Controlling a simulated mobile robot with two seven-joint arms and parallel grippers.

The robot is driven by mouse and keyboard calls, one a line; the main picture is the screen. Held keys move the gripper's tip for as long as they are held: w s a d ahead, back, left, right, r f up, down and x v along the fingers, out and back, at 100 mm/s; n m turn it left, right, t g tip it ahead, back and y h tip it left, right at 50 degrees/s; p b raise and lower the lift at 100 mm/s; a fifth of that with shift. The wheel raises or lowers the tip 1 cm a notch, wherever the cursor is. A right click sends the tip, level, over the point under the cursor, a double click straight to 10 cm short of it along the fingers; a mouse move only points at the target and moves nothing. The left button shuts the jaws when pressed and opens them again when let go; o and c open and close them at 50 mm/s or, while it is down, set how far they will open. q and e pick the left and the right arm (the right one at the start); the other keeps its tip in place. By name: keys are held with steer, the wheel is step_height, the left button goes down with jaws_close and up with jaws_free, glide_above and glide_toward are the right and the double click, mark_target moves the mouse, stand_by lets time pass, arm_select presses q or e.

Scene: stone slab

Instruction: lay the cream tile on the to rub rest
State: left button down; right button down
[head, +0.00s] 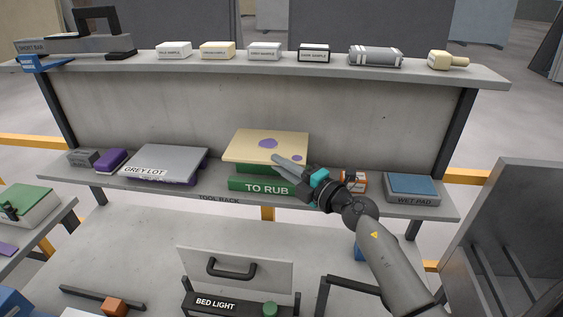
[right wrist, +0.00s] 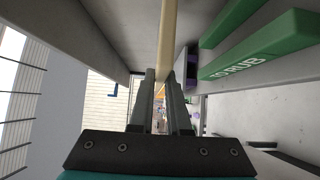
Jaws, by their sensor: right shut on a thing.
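The cream tile (head: 245,147) is a flat slab with purple spots. My right gripper (head: 277,160) is shut on its near right edge and holds it about level. The green "TO RUB" rest (head: 262,186) is on the lower shelf, below the tile, which hides part of it. In the right wrist view the tile (right wrist: 168,40) shows edge-on between the fingers (right wrist: 162,78). The green bars of the rest (right wrist: 260,57) lie to the right there, with a gap between them and the tile. My left gripper is not in view.
On the lower shelf, a grey "GREY LOT" slab (head: 162,162) lies left of the rest. A small orange-and-white box (head: 354,182) and a blue-topped "WET PAD" (head: 412,187) stand to the right. The upper shelf (head: 290,70) holds sample boxes and overhangs behind the tile.

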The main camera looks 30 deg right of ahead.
step_height(320, 180, down, 6)
steer(key=b, duration=0.4)
steer(key=shift+f+b, duration=0.15)
steer(key=shift+b, duration=0.2)
steer(key=shift+f+b, duration=0.85)
steer(key=shift+f, duration=0.15)
steer(key=c, duration=0.8)
jaws_free()
steer(key=shift+s, duration=0.1)
steer(key=shift+f, duration=0.2)
steer(key=b+v, duration=0.2)
steer(key=v, duration=1.3)
